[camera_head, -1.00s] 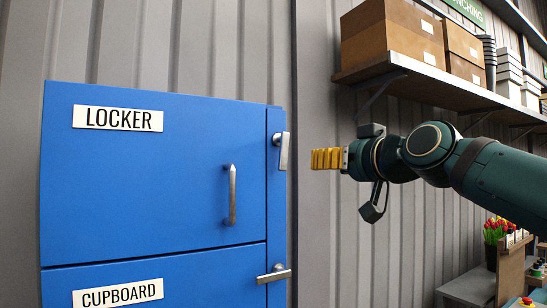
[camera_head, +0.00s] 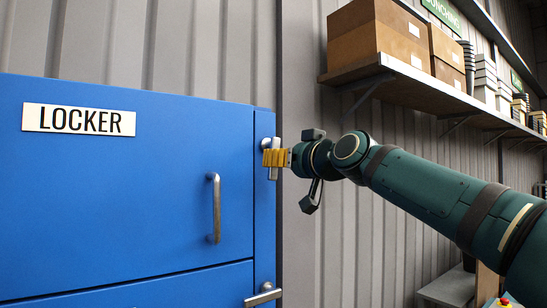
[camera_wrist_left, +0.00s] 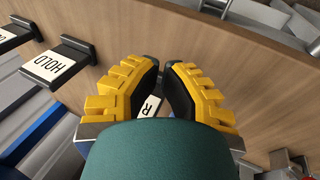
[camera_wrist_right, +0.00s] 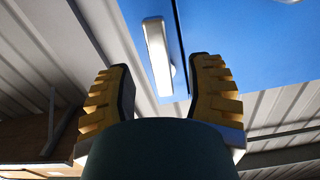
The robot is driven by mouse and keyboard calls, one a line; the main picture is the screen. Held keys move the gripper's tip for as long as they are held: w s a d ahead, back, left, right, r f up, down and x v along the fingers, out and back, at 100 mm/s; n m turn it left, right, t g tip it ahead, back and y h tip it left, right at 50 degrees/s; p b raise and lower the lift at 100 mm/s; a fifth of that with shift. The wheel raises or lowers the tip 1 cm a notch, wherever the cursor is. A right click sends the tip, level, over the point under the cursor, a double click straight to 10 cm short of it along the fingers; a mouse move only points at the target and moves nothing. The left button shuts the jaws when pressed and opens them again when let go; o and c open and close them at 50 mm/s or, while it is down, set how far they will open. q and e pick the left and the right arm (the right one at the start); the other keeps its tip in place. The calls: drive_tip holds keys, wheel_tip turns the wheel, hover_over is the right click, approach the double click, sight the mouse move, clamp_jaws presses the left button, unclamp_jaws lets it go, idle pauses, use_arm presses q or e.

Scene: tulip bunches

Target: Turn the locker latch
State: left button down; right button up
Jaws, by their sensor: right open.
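The blue locker door (camera_head: 120,190) has a LOCKER label and a vertical bar handle (camera_head: 215,208). The silver locker latch (camera_head: 273,174) is on the strip right of the door, lever hanging straight down, partly hidden by my right gripper. My right gripper (camera_head: 267,158) is at the latch. In the right wrist view the gripper (camera_wrist_right: 162,62) is open, with the latch lever (camera_wrist_right: 156,50) between its yellow fingers; contact cannot be told. My left gripper (camera_wrist_left: 161,65) shows only in its wrist view, fingertips close together with a narrow gap, over a wooden surface.
A cupboard latch (camera_head: 263,296) sits below at the bottom edge. A shelf (camera_head: 420,90) with cardboard boxes (camera_head: 370,40) is above my right arm.

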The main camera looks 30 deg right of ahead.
drive_tip(key=shift+w+a+p, duration=0.15)
drive_tip(key=shift+w+p, duration=0.05)
drive_tip(key=shift+w, duration=0.8)
drive_tip(key=shift+w+a+p, duration=0.15)
drive_tip(key=shift+w, duration=0.85)
drive_tip(key=shift+o, duration=0.2)
drive_tip(key=shift+s, duration=0.1)
clamp_jaws()
